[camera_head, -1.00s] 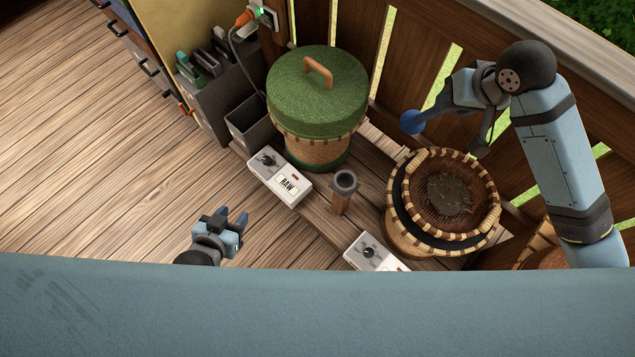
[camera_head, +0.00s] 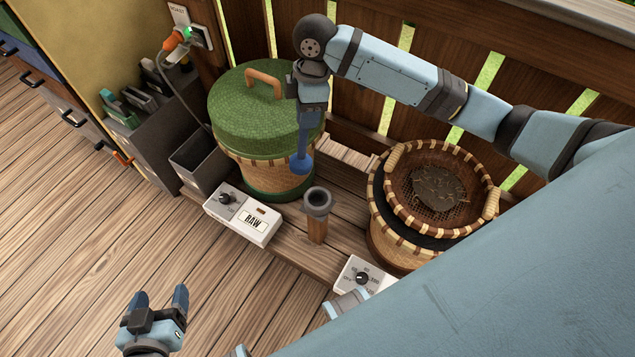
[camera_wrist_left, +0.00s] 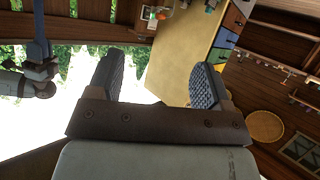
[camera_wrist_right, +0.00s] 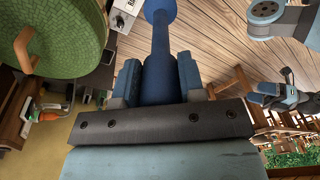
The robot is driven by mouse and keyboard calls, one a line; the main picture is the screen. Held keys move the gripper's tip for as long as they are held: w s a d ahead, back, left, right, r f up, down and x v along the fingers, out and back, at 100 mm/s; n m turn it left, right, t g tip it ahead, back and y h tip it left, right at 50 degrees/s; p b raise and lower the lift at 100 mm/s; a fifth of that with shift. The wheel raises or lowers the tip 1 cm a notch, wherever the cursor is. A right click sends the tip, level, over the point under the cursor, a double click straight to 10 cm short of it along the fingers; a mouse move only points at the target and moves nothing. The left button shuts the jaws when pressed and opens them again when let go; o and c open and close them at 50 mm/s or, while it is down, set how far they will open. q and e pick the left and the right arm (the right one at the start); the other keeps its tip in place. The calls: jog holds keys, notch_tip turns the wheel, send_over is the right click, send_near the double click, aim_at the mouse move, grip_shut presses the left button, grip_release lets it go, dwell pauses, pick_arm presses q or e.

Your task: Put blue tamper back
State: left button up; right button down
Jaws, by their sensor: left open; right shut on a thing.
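The blue tamper (camera_head: 302,162) hangs head-down from my right gripper (camera_head: 311,112), in front of the green-lidded basket. In the right wrist view, the tamper (camera_wrist_right: 160,32) is between both fingers, which are shut on its handle. Below it in the head view stands a short wooden post with a dark grey cup-shaped top (camera_head: 317,203). The tamper's head is above and slightly left of this cup, apart from it. My left gripper (camera_head: 160,302) is open and empty over the wooden floor at the lower left.
A lidded basket (camera_head: 265,178) stands behind the post, and an open woven pan basket (camera_head: 435,195) with dark contents stands right. White control boxes (camera_head: 242,218), one labelled RAW, sit on the bench edge. A slatted fence (camera_head: 420,70) runs behind.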

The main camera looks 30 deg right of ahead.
pick_arm(q)
jog(key=shift+t+h, duration=0.4)
jog(key=f+b, duration=0.2)
jog(key=b, duration=0.2)
jog(key=d+f+b, duration=0.1)
jog(key=f+b, duration=0.2)
jog(key=b, duration=0.1)
jog(key=shift+w+d+f+b, duration=0.1)
jog(key=shift+w+b, duration=0.1)
jog(key=shift+b, duration=0.2)
pick_arm(e)
jog(key=w+d+f+n, duration=0.1)
jog(key=d+f+n, duration=0.1)
jog(key=f, duration=0.3)
jog(key=w+d+f+n+h, duration=0.1)
jog(key=d+f+n, duration=0.1)
jog(key=f+n, duration=0.2)
jog(key=shift+w+f+n+h, duration=0.3)
jog(key=shift+w+f, duration=0.1)
jog(key=shift+f, duration=0.55)
pick_arm(q)
jog(key=d+r+t+h+b, duration=0.3)
jog(key=r+t+b, duration=0.1)
jog(key=r, duration=0.5)
jog(key=shift+w+d+h+b, duration=0.3)
jog(key=shift+w+b, duration=0.1)
jog(key=shift+b, duration=0.1)
pick_arm(e)
notch_tip(320, 180, down, 20)
jog(key=shift+r, duration=0.2)
